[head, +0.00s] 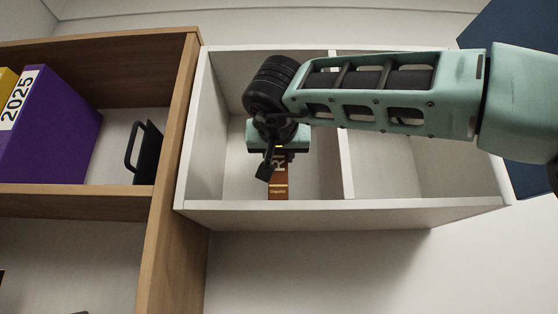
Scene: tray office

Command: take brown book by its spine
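The brown book (279,188) stands upright in the left compartment of the white wall shelf, its narrow spine facing out, with pale lettering and gold bands. My gripper (271,172) is in front of the book's upper part and hides its top. One dark finger shows at the left edge of the spine. The other finger is not clearly visible, and I cannot tell whether the fingers touch the book or how far apart they are.
The white shelf (330,212) has a divider (347,180) right of the book; its right compartment looks empty where visible. A wooden shelf (172,165) at left holds a purple binder (55,130), a yellow binder (7,82) and a black bookend (147,150). A dark blue panel is at right.

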